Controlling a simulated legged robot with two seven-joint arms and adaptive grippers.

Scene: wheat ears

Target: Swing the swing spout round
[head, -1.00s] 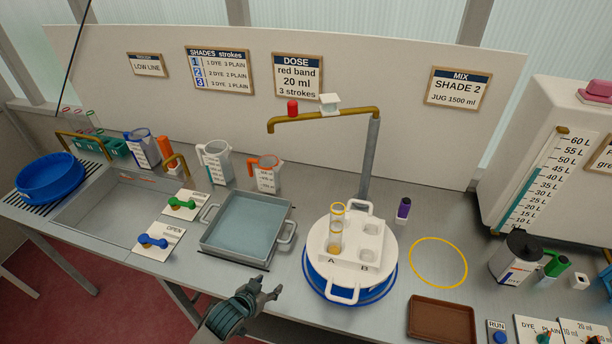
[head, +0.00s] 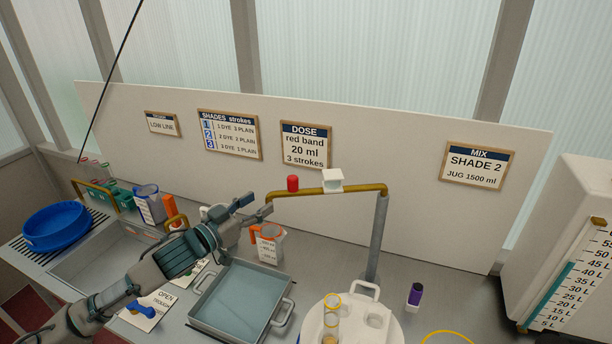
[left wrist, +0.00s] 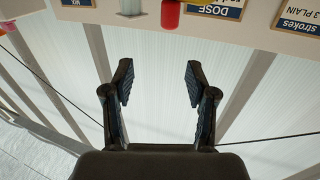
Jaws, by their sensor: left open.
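A brass swing spout (head: 355,189) runs level from the top of a grey post (head: 377,240) to a down-turned left end. A red cap (head: 293,184) and a white block (head: 333,180) sit on it; the red cap (left wrist: 171,13) and white block (left wrist: 131,8) also show at the top of the left wrist view. My left gripper (head: 257,206) is raised beside the spout's left end, its fingers pointing toward it. Whether they touch is unclear. In the left wrist view the left gripper (left wrist: 158,85) is open with nothing between its fingers. My right gripper is out of view.
Below stand a grey tray (head: 237,305), an orange-handled jug (head: 268,245) and a white round stand (head: 365,290) with glass tubes. A purple-capped vial (head: 415,296) stands to the right. A white sign board (head: 230,190) rises behind the spout.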

